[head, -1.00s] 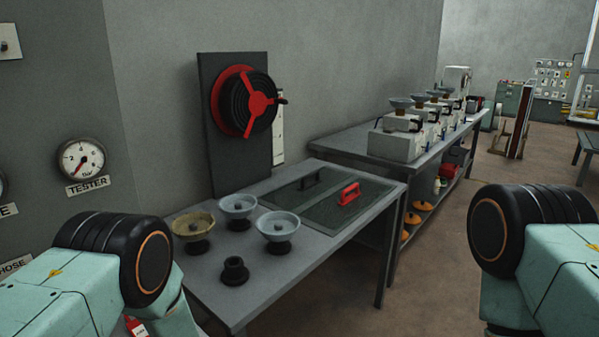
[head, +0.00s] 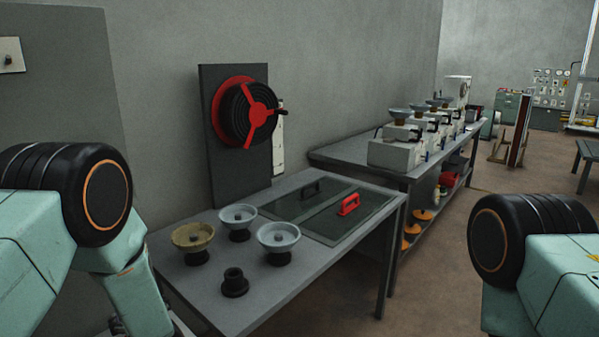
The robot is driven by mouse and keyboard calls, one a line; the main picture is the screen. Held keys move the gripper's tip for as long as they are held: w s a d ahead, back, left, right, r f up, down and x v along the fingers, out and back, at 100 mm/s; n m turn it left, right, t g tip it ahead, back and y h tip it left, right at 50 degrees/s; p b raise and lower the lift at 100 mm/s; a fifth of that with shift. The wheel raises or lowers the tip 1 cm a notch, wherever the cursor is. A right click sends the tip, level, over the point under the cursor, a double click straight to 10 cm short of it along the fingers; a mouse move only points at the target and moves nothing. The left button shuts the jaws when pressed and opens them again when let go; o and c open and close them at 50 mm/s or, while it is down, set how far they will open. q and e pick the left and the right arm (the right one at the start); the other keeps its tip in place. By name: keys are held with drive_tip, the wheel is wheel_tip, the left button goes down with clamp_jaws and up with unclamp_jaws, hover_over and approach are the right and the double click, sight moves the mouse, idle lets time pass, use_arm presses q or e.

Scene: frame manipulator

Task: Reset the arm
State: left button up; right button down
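My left arm (head: 105,195) comes in from the left, with a black joint and pale green links. One link runs down past the left front of the near table and out at the bottom edge. My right arm (head: 530,240) stands at the lower right, with its black joint beside open floor. Neither gripper shows clearly; both are outside the picture, so I see no fingers and nothing held.
The near grey table (head: 215,290) carries a tan bowl (head: 193,236), two pale bowls, a dark fitting (head: 235,284) and a panel with a red handle (head: 349,204). A red-rimmed reel (head: 247,110) stands behind. A second table (head: 345,149) holds several machines. Floor at right is open.

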use_arm(q)
drive_tip(key=shift+w+f+m+t+h+b, duration=0.2)
drive_tip(key=shift+m+t+h, duration=0.15)
drive_tip(key=shift+m+h, duration=0.15)
drive_tip(key=shift+w+f+m+t+h+b, duration=0.1)
drive_tip(key=shift+m+t+h+b, duration=0.1)
drive_tip(key=shift+m+t+h, duration=0.25)
drive_tip(key=shift+s+d+f+m+t+h+b, duration=0.1)
drive_tip(key=shift+d+f+m+t+h+b, duration=0.1)
drive_tip(key=shift+m+h, duration=0.4)
drive_tip(key=shift+s+d+f+m+t+h+b, duration=0.1)
drive_tip(key=shift+d+m+t+h+b, duration=0.1)
drive_tip(key=shift+m+h, duration=0.35)
drive_tip(key=shift+s+d+f+m+t+h+b, duration=0.1)
drive_tip(key=shift+s+d+m+h+b, duration=0.15)
drive_tip(key=shift+m+h, duration=0.2)
drive_tip(key=shift+s+d+f+m+t+h, duration=0.1)
drive_tip(key=shift+s+d+m+h, duration=0.05)
drive_tip(key=shift+d+m+h, duration=0.3)
drive_tip(key=shift+s+d+m+t+h+b, duration=0.1)
drive_tip(key=shift+s+d+m+h+b, duration=0.15)
drive_tip(key=shift+h, duration=0.25)
drive_tip(key=s+d+r+m+g+h+b, duration=0.3)
drive_tip(key=s+d+m+g+h, duration=0.2)
drive_tip(key=s+d+m+h, duration=0.7)
drive_tip(key=shift+s+d+r+h+b, duration=0.2)
drive_tip(key=shift+s+d+h+b, duration=0.15)
drive_tip(key=shift+s+d, duration=1)
drive_tip(key=shift+s+a+m, duration=0.2)
drive_tip(key=shift+m, duration=0.05)
